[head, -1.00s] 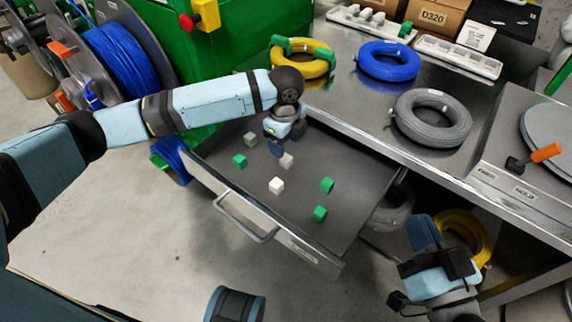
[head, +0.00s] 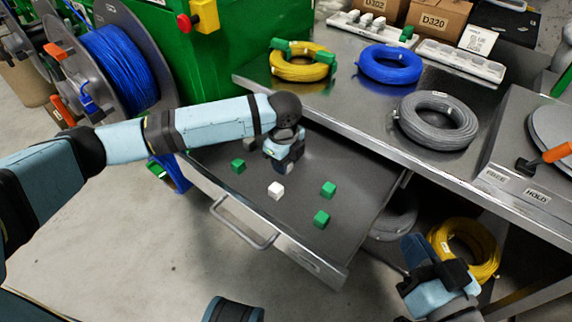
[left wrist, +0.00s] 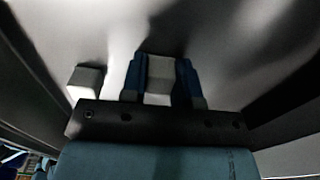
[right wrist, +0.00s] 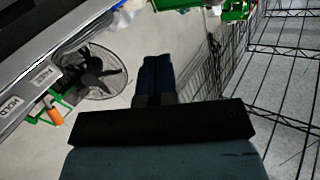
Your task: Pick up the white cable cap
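My left gripper (head: 286,164) is low over the open drawer (head: 345,205), pointing down. In the left wrist view its two blue fingers (left wrist: 161,80) stand apart on either side of a pale cable cap (left wrist: 160,74). I see no clear grip on it. In the head view the gripper mostly hides that cap. A second pale cap (left wrist: 86,80) lies to the left in the left wrist view. A white cap (head: 276,190) lies in the drawer nearer the handle. My right gripper (right wrist: 157,80) is shut and empty, away from the drawer.
Green caps lie around in the drawer (head: 238,166), (head: 328,189), (head: 321,219). The metal table (head: 335,110) behind holds a yellow coil (head: 300,70), a blue coil (head: 390,62) and a grey coil (head: 437,120). A blue cable reel (head: 120,68) stands at left.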

